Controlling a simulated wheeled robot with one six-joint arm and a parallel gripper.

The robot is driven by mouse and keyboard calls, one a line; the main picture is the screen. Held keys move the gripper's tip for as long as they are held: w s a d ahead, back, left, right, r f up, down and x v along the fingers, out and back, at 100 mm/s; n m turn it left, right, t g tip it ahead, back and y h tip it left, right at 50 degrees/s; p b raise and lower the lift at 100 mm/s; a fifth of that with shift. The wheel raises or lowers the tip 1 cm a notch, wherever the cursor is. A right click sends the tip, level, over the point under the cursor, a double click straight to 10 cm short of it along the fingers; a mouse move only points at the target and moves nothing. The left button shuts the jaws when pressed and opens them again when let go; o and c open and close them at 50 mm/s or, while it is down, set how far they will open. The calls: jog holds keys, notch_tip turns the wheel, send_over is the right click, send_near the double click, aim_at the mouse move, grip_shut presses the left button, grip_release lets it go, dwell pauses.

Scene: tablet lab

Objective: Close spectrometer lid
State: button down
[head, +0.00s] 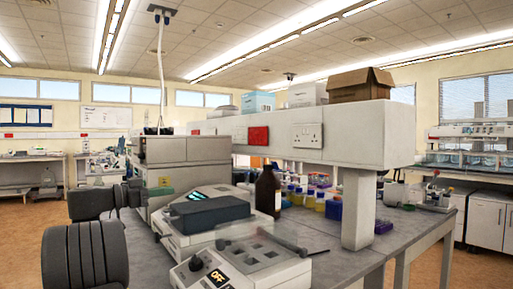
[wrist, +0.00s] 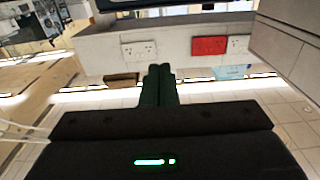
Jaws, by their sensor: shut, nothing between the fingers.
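A pale bench instrument with a dark blue-grey cover (head: 205,213) and a small lit screen (head: 196,195) stands on the bench in the head view. In front of it is a second pale instrument (head: 240,265) with a display reading OFF, a knob, square wells and a clear, see-through panel above them. I cannot tell for certain which is the spectrometer, or how far its lid is open. My gripper (wrist: 158,85) shows in the wrist view with its dark green fingers together and empty.
A white shelf (head: 375,130) on a thick post (head: 358,210) spans the bench, with a cardboard box (head: 360,84) on top. A brown bottle (head: 268,190) and several small coloured bottles stand under it. The wrist view is upside down, facing the shelf's sockets (wrist: 139,50).

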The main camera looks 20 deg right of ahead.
aim_at(166, 215)
jog(key=shift+h, duration=0.7)
jog(key=shift+s+a+f+b, duration=0.1)
jog(key=shift+a+f+b, duration=0.2)
jog(key=shift+f+b, duration=1.05)
jog(key=shift+s+a+f+b, duration=0.1)
jog(key=shift+a+f+b, duration=0.25)
jog(key=shift+f+b, duration=0.95)
jog(key=shift+s+a+f+b, duration=0.1)
jog(key=shift+a+f+b, duration=0.2)
jog(key=shift+f+b, duration=1)
jog(key=shift+f, duration=0.3)
jog(key=r+p+v, duration=0.2)
jog(key=v, duration=1.1)
jog(key=shift+s+a+f+p, duration=0.25)
jog(key=shift+a+f+p, duration=0.1)
jog(key=shift+a+f, duration=0.05)
jog(key=x, duration=0.4)
jog(key=b+x, duration=0.1)
jog(key=x, duration=0.3)
jog(key=b+x, duration=0.1)
jog(key=x, duration=0.3)
jog(key=shift+w+d+f, duration=0.25)
jog(key=shift+w, duration=0.05)
